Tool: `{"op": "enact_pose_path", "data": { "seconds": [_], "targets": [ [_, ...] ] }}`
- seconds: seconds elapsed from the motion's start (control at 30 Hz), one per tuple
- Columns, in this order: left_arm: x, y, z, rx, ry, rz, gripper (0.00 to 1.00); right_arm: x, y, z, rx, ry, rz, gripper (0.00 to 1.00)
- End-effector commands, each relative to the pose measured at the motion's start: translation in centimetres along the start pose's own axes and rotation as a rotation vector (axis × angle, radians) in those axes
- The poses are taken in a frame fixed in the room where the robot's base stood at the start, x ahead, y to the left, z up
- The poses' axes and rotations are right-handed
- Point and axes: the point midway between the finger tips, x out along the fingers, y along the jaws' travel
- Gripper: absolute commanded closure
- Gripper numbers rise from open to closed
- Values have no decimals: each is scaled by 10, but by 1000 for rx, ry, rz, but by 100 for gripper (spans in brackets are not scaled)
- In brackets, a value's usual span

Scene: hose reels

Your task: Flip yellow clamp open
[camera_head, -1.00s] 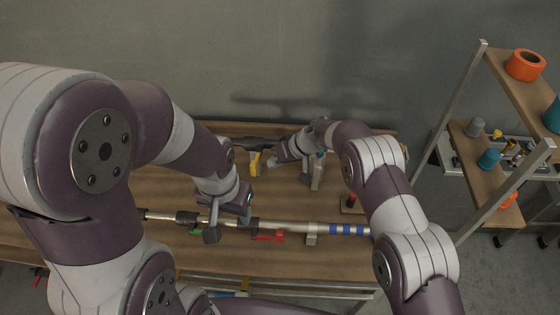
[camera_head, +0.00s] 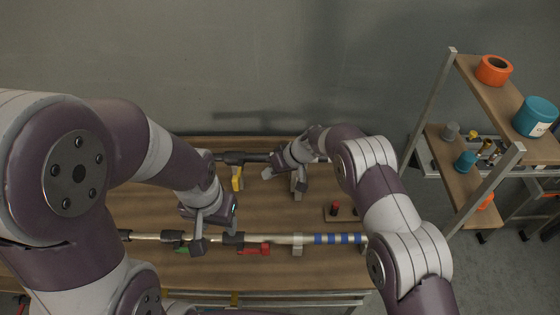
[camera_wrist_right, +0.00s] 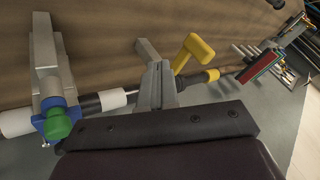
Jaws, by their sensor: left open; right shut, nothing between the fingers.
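The yellow clamp (camera_head: 237,178) is on the rear dark hose line on the wooden bench, left of my right gripper (camera_head: 269,172). In the right wrist view, the yellow clamp (camera_wrist_right: 194,52) shows its handle angled away from the pipe, with a wider end. The fingers of my right gripper (camera_wrist_right: 156,86) are shut and empty, just left of the clamp, with a visible gap in that picture. Its base is partly hidden behind the fingers. My left gripper (camera_head: 203,232) is open and empty over the front pipe; its fingers are hard to make out.
The front pipe (camera_head: 280,239) carries a red clamp (camera_head: 252,249) and a green clamp (camera_head: 181,249). A blue fitting with a green knob (camera_wrist_right: 60,124) is at the left in the wrist view. A shelf (camera_head: 470,190) with tape and cups stands right of the bench.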

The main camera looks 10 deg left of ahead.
Motion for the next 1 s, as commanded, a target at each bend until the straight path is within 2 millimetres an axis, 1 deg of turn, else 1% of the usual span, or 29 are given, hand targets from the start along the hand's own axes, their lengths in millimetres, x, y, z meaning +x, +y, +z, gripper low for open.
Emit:
{"op": "enact_pose_path", "data": {
  "seconds": [0.03,0.1,0.2,0.3,0.4,0.5,0.6,1.0],
  "targets": [
    [12,0,3,0,-4,0,47,-9,-2,0,-3,9,2,100],
    [18,0,4,0,-5,0,47,-25,-6,4,-4,9,2,100],
    [24,0,4,0,-5,0,47,-47,-11,8,-4,8,2,100],
    [27,0,5,0,-5,0,47,-64,-16,10,-5,8,0,100],
    [29,0,5,0,-5,0,47,-75,-19,12,-4,7,0,100],
    [30,0,5,0,-5,0,47,-81,-21,13,-4,6,1,100],
    [30,0,5,0,-5,0,47,-84,-22,14,-4,6,1,100],
    [29,0,5,0,-5,0,47,-83,-22,13,-4,6,0,100]
  ]
}}
